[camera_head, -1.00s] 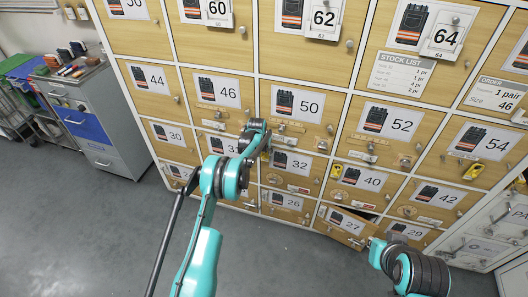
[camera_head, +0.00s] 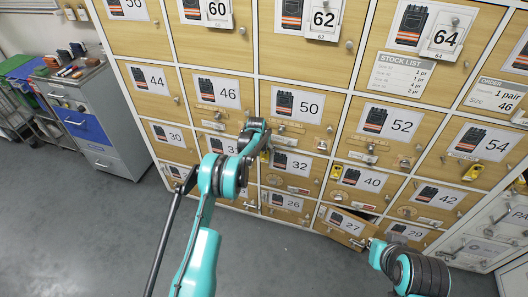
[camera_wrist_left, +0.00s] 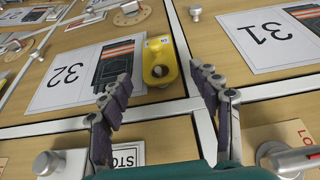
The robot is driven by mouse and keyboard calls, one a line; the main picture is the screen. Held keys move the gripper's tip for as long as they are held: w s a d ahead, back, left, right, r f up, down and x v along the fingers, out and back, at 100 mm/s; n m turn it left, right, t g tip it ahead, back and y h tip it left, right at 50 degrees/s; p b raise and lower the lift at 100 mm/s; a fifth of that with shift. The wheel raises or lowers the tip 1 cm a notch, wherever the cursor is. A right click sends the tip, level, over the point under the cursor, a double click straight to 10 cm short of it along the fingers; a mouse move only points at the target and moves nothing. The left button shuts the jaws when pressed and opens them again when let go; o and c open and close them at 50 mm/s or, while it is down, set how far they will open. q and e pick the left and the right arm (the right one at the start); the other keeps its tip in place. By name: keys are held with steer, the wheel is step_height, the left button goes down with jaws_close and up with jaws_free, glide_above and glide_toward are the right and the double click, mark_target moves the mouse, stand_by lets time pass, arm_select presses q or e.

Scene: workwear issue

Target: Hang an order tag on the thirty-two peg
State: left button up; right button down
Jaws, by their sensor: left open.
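The locker door numbered 32 (camera_head: 292,164) is shut, in the row under door 50. My left gripper (camera_head: 266,150) is at its upper left corner. In the left wrist view, where the numbers are upside down, my left gripper (camera_wrist_left: 160,103) is open and empty. A yellow piece with a round hole and a small label (camera_wrist_left: 160,62) is on door 32 (camera_wrist_left: 75,70), beyond and between the fingertips, apart from them.
Door 27 (camera_head: 340,226) stands slightly ajar. Similar yellow pieces are by door 40 (camera_head: 336,171) and door 54 (camera_head: 473,172). Number cards hang on the upper doors, such as 64 (camera_head: 444,38). A grey drawer cabinet (camera_head: 105,115) stands left; the floor (camera_head: 80,230) before it is clear.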

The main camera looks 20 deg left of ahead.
arm_select(q)
steer(key=s+d+f+v, duration=0.1)
steer(key=v, duration=1.2)
steer(key=s+d+v, duration=0.2)
steer(key=v, duration=1.1)
steer(key=s+d+r+t, duration=0.1)
steer(key=s+r, duration=0.6)
steer(key=s, duration=0.3)
steer(key=s+d+f, duration=0.1)
steer(key=s, duration=1.1)
steer(key=s+d+f+t, duration=0.1)
steer(key=s+f, duration=0.1)
steer(key=s, duration=1.1)
steer(key=shift+s+d+t, duration=0.25)
steer(key=shift+t, duration=0.05)
